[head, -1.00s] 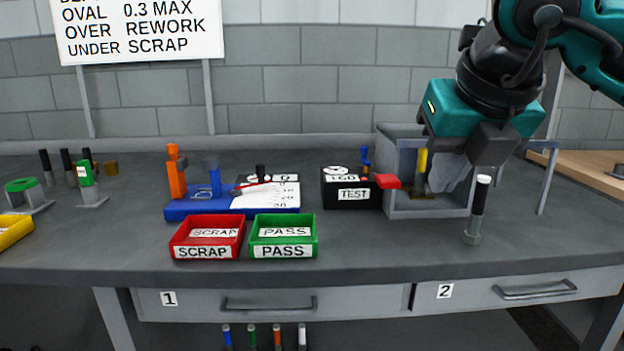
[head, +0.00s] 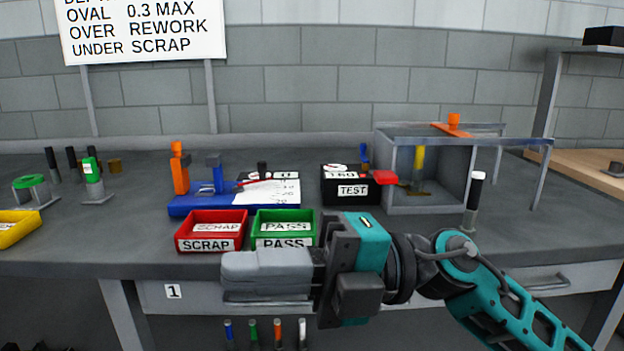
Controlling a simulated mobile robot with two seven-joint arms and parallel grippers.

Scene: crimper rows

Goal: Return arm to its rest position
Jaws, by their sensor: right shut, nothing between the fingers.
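My right gripper (head: 240,272) is in the head view, low in front of the bench's front edge. Its arm comes in from the lower right, and its fingers point left. The fingers are shut with nothing between them. It hangs in front of the drawers and covers part of the drawer fronts. It overlaps the lower edge of the green PASS tray (head: 283,225) in the picture. My left gripper is not in view.
A red SCRAP tray (head: 186,228) stands left of the PASS tray. Behind are a blue gauge fixture (head: 200,203), a black TEST box (head: 338,200) and a grey open-framed enclosure (head: 425,202).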

